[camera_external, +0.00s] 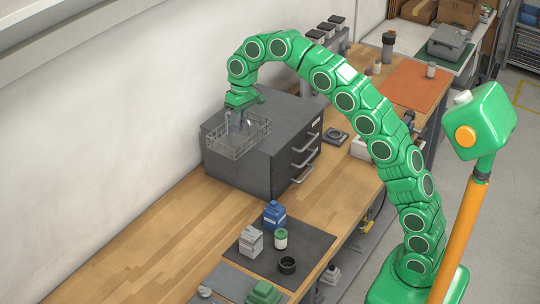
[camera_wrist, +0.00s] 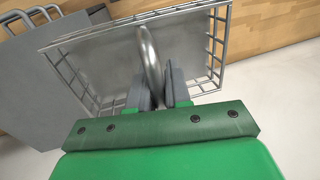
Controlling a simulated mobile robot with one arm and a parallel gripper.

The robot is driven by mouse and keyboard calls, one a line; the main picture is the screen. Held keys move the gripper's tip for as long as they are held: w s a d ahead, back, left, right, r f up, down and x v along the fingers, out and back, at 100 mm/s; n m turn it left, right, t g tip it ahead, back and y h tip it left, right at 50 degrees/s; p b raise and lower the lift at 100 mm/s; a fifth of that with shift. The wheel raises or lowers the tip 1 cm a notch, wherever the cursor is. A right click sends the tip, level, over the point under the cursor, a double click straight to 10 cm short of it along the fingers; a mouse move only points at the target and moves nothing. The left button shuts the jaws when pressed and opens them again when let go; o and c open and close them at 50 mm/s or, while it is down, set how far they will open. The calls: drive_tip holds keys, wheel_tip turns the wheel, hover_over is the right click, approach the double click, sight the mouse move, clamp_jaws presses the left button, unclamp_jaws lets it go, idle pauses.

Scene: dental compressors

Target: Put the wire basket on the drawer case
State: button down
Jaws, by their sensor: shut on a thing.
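The wire basket (camera_external: 256,141) is a grey open mesh tray at the top of the dark grey drawer case (camera_external: 235,174). It looks level and lies over the case's top, near its front left part; I cannot tell whether it touches the top. My gripper (camera_external: 238,112) reaches down into the basket from above. In the wrist view my gripper (camera_wrist: 166,88) is shut on the basket's curved metal handle (camera_wrist: 149,55), with the basket's wire wall (camera_wrist: 78,80) around it. The case also shows in the wrist view (camera_wrist: 30,110), with its drawer handles at the upper left.
A dark mat (camera_external: 300,252) on the wooden bench holds a blue box (camera_external: 274,215), a grey block (camera_external: 250,242), a green-lidded jar (camera_external: 281,239) and a black ring (camera_external: 287,265). The left bench is clear. An orange mat (camera_external: 415,85) lies farther back. The wall stands close behind the case.

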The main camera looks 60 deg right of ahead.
drive_tip(key=shift+n, duration=0.3)
drive_tip(key=a, duration=0.2)
drive_tip(key=s+a, duration=0.1)
drive_tip(key=a, duration=0.1)
drive_tip(key=shift+a+f, duration=0.15)
drive_tip(key=shift+a, duration=0.05)
hover_over(237, 217)
wheel_tip(237, 217, down, 19)
drive_tip(key=shift+s+f, duration=0.1)
drive_tip(key=shift+f, duration=5.25)
drive_tip(key=shift+f, duration=0.1)
drive_tip(key=c, duration=1.1)
unclamp_jaws()
